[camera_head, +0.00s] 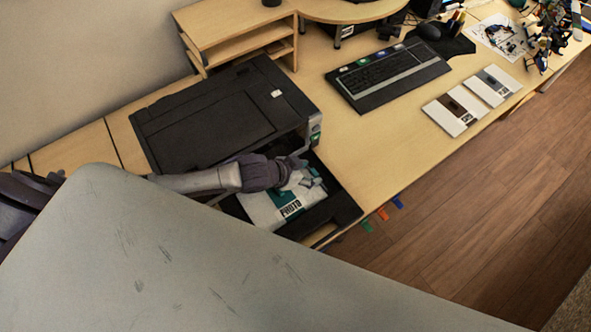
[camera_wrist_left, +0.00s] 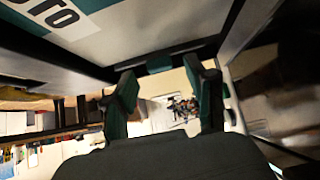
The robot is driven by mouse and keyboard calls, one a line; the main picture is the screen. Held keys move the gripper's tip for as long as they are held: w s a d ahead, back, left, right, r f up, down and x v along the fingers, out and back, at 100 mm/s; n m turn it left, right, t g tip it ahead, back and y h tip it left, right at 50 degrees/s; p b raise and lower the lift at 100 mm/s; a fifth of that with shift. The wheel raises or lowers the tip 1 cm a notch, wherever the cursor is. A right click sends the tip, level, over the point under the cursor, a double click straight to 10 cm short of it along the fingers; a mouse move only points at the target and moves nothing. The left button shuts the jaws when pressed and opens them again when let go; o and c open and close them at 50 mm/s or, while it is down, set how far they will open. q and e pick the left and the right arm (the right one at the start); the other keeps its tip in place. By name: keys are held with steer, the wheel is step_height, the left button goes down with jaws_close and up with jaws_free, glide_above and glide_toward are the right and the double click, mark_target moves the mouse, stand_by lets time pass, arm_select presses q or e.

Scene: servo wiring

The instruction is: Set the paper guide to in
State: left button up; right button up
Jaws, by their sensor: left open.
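A dark printer (camera_head: 215,112) stands on the wooden desk with its front tray (camera_head: 335,210) pulled out. A white and teal photo paper pack (camera_head: 265,212) lies in the tray, and its printed lettering shows in the left wrist view (camera_wrist_left: 50,18). My left gripper (camera_head: 308,178) reaches over the tray by the pack's far right side. In the left wrist view the two dark green fingers (camera_wrist_left: 165,100) are apart, with nothing clearly between them. I cannot make out the paper guide with certainty; a small teal part (camera_wrist_left: 160,64) shows just beyond the fingers. My right gripper is not in view.
A keyboard (camera_head: 388,75) and two white booklets (camera_head: 455,110) lie on the desk to the right. A wooden shelf (camera_head: 240,35) stands behind the printer. Coloured tabs (camera_head: 382,213) show at the desk's front edge.

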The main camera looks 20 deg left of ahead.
arm_select(q)
steer(key=v, duration=1)
steer(key=shift+s+r, duration=0.2)
steer(key=shift+s, duration=0.05)
steer(key=shift+a, duration=0.15)
